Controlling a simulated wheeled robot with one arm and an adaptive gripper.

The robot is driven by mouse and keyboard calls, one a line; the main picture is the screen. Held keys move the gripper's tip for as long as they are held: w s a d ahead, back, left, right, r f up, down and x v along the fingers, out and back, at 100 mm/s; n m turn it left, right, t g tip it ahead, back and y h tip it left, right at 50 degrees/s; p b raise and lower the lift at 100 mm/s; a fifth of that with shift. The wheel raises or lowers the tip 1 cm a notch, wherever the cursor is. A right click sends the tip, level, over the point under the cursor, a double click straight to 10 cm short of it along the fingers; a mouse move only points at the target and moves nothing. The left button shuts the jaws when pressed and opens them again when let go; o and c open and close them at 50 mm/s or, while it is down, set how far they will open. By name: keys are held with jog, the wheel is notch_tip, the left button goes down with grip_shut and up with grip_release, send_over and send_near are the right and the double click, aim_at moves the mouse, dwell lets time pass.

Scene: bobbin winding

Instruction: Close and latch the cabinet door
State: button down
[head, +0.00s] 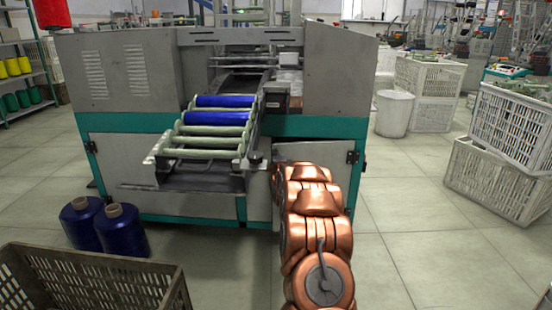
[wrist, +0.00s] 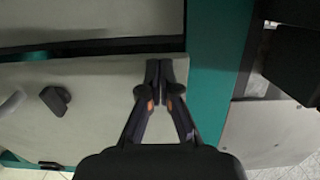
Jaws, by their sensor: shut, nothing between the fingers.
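Contact cannot be told. The head view does not show the gripper.
A roller rack (head: 208,135) with blue rolls juts from the machine left of my arm. Blue thread cones (head: 122,229) and a crate (head: 95,270) stand at lower left. White crates (head: 500,180) stand at right. The floor right of my arm is clear.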

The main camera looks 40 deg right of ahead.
dwell(0.3)
jog(key=shift+p+x, duration=1.1)
jog(key=shift+x, duration=0.85)
jog(key=shift+a, duration=0.1)
